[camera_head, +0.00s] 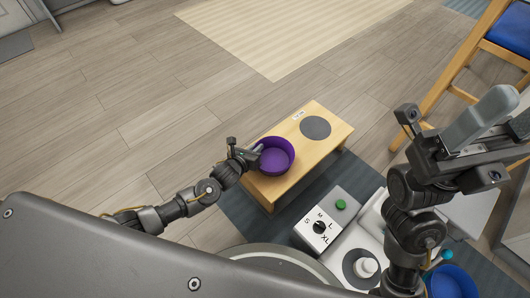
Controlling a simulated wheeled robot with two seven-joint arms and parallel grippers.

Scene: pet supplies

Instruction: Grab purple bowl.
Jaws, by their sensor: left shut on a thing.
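The purple bowl (278,160) is round and upright at the left end of a low wooden table. My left gripper (256,154) comes in from the left and is shut on the bowl's left rim. The bowl appears to be at the table top; I cannot tell whether it is lifted slightly. My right gripper (490,122) is raised at the right, well away from the bowl, and I cannot make out its fingers' gap.
The wooden table (297,175) also bears a dark round disc (315,127) and a small white label. A device with a dial and green button (340,204) stands in front. A blue bowl (452,283) is at lower right, a wooden chair (462,60) at upper right. The floor at left is clear.

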